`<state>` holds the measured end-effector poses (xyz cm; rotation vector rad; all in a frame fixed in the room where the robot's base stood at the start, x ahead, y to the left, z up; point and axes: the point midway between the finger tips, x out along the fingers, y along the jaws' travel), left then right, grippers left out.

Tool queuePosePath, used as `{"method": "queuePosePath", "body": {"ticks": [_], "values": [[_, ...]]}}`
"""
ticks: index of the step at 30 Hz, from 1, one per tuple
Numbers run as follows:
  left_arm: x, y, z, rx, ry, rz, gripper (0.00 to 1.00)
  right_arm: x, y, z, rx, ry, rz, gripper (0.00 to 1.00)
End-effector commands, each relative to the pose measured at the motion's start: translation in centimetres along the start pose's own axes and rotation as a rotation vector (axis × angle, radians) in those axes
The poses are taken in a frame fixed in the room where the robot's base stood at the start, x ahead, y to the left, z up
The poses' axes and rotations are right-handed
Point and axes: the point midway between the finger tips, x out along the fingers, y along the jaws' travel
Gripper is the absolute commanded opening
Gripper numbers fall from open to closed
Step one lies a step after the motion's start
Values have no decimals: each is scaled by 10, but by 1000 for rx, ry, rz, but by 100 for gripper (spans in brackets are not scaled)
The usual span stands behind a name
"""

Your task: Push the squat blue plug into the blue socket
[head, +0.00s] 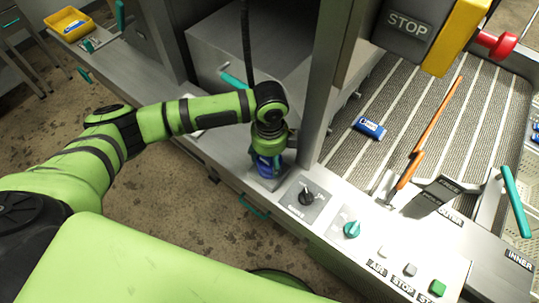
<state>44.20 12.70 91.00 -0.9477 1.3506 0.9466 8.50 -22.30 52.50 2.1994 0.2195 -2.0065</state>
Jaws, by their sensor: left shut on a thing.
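My left gripper (265,158) points down at the steel ledge, left of the control knobs. It is shut on the squat blue plug (266,166), of which only a little blue shows below the gripper. The plug is low over a small plate (274,182) on the ledge. The blue socket cannot be told apart from the plug here, and the gripper hides the spot. I cannot tell whether the plug is seated. My right gripper is not in view.
A steel post (322,80) stands just right of the gripper. A black knob (306,197) and a teal knob (351,229) sit close by on the panel. A blue-and-white pack (370,128) lies on the ribbed belt. A yellow bin (70,24) stands far left.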

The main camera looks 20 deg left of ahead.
Motion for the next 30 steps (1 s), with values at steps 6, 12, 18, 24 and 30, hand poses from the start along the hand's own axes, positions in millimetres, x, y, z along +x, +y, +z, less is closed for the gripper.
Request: {"method": "queuePosePath", "body": {"ticks": [6, 12, 18, 24, 30], "values": [[0, 0, 0, 0, 1, 0, 36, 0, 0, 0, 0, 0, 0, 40], [2, 0, 0, 0, 1, 0, 36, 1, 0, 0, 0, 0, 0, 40], [6, 0, 0, 0, 1, 0, 36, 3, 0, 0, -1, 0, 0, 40], [10, 0, 0, 0, 1, 1, 36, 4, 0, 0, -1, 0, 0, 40], [12, 0, 0, 0, 1, 0, 89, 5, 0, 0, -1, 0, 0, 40]]}}
